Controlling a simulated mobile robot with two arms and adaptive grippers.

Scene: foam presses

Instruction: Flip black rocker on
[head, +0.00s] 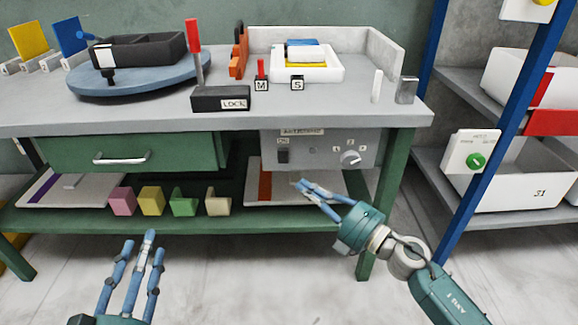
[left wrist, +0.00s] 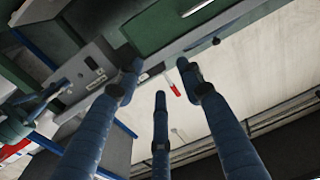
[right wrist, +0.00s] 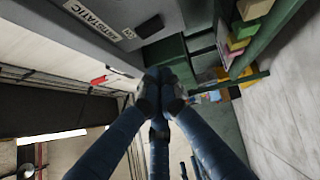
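The black rocker (head: 283,156) is on the left of a grey panel (head: 322,158) under the bench top, marked "ON". I cannot tell its tilt. In the right wrist view the black rocker (right wrist: 150,27) shows beside the "ANTISTATIC" label. My right gripper (head: 304,186) is just below and right of the rocker in the head view, apart from it. Its fingertips meet in the right wrist view (right wrist: 162,82) with nothing between them. My left gripper (head: 143,246) is low in front of the bench, fingers spread and empty, also in its wrist view (left wrist: 162,75).
A round knob (head: 350,157) is on the panel's right. A tray (head: 330,194) lies on the shelf below. Several coloured blocks (head: 151,200) stand to the left, under a green drawer (head: 130,152). A green bench leg (head: 376,215) stands right of the panel.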

